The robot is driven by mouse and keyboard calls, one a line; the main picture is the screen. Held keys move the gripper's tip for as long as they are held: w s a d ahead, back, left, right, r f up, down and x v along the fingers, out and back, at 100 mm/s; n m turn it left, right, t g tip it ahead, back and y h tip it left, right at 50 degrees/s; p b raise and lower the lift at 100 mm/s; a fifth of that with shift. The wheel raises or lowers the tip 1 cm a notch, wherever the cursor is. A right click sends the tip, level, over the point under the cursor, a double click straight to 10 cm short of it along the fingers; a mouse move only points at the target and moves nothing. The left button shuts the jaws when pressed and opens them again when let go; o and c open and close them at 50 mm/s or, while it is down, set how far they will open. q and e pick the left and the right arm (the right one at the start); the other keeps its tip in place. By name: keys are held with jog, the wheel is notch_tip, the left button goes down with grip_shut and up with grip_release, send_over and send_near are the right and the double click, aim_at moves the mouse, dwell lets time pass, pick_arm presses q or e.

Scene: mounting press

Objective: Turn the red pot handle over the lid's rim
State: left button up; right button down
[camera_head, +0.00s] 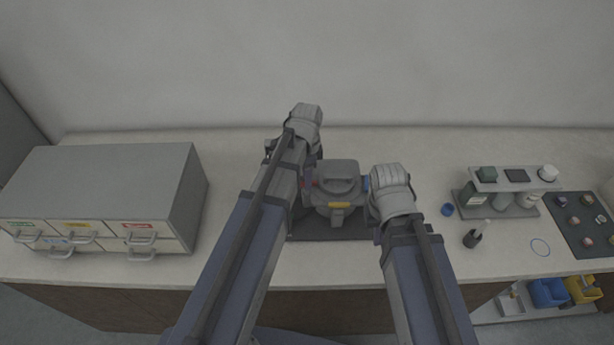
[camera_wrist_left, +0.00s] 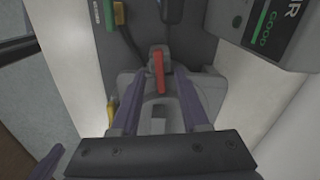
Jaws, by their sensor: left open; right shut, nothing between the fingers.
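The grey press pot (camera_head: 338,200) stands on a dark base in the middle of the bench, its lid (camera_head: 337,176) on top. The red handle (camera_head: 309,184) is at the pot's left side, mostly hidden by my left arm. In the left wrist view the red handle (camera_wrist_left: 159,73) lies between the tips of my left gripper (camera_wrist_left: 160,88), which is open; contact cannot be told. A blue handle (camera_head: 366,183) is at the pot's right side. My right gripper (camera_head: 382,190) is shut and empty beside the blue handle, its fingers mostly hidden.
A drawer cabinet (camera_head: 110,190) stands at the left. A grey box with green marks (camera_wrist_left: 270,30) is close by in the wrist view.

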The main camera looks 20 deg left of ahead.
pick_arm(q)
notch_tip(320, 180, up, 7)
jog(key=p, duration=0.6)
jog(key=shift+f, duration=0.1)
pick_arm(e)
notch_tip(320, 180, up, 7)
pick_arm(q)
jog(key=shift+f, duration=0.1)
pick_arm(e)
jog(key=shift+f, duration=0.2)
pick_arm(q)
jog(key=s+d+f+n+b, duration=0.3)
jog(key=s+d+n, duration=0.1)
jog(key=s, duration=0.3)
jog(key=s+d+f+n+y+b, duration=0.1)
jog(key=s+d+f+n+b, duration=0.2)
jog(key=s+d+n, duration=0.2)
jog(key=s+d, duration=0.1)
jog(key=s, duration=0.1)
jog(key=shift+s+d+f, duration=0.15)
jog(key=shift+s+d, duration=0.2)
pick_arm(e)
notch_tip(320, 180, down, 6)
jog(key=shift+f, duration=0.2)
